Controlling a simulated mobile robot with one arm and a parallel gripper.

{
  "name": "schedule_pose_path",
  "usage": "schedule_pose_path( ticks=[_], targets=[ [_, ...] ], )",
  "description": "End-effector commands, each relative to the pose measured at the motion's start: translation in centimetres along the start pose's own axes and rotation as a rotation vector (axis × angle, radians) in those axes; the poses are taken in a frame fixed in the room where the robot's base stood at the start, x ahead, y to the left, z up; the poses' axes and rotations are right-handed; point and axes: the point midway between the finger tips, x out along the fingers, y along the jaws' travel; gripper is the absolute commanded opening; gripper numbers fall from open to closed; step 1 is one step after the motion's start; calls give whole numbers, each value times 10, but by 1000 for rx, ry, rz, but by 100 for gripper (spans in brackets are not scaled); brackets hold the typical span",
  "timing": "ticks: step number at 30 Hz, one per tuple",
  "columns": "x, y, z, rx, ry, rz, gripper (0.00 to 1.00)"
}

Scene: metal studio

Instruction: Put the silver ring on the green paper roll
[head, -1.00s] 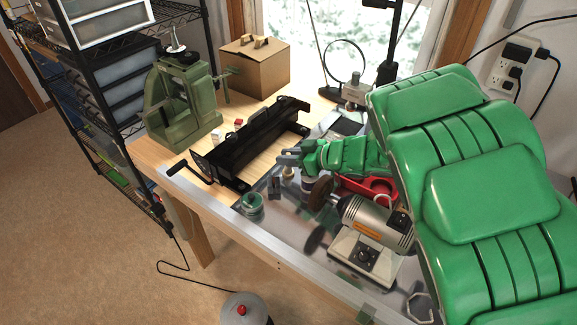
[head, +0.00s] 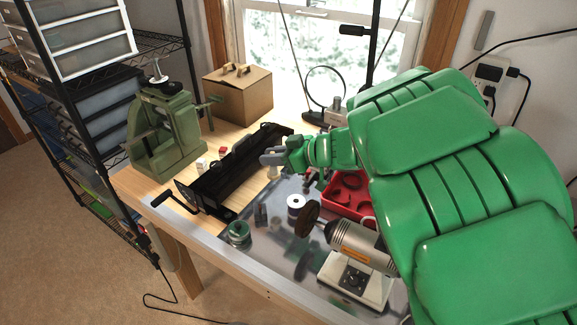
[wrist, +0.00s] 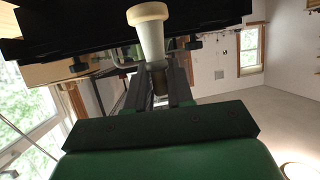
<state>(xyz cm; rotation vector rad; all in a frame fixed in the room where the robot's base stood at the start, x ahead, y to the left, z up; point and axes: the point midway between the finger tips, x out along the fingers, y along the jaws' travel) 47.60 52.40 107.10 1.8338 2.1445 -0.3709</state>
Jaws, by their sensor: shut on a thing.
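My gripper (head: 268,159) is raised over the bench, left of the red tray. It is shut on a pale, tapered piece with a cream round end (head: 273,172). The wrist view shows this piece (wrist: 150,35) standing out between the fingers (wrist: 157,88). A small green round roll (head: 237,233) stands on the front part of the bench, below and a little left of my gripper in the head view, apart from it. I take it for the green paper roll. I cannot clearly make out a silver ring in either view.
A black long holder (head: 232,172) with a crank lies left of my gripper. A white spool (head: 296,206), a grey post (head: 260,215) and a bench grinder (head: 352,245) stand to the right of the roll. A red tray (head: 350,207) is behind the grinder. A green press (head: 165,130) stands far left.

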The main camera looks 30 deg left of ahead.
Motion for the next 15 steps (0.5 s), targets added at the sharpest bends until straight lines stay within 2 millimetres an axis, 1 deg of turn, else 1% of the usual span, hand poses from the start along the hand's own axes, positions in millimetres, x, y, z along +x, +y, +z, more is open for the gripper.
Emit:
schedule_pose_path(
  ticks=[3, 8, 11, 14, 15],
  targets=[
    [-2, 0, -4, 0, 0, 0, 0],
    [-6, 1, -5, 4, 0, 5, 0],
    [-18, 6, -3, 12, -2, 26, 0],
    [-43, 15, 0, 27, -4, 64, 0],
    [-55, 19, 0, 33, -4, 84, 0]
  ],
)
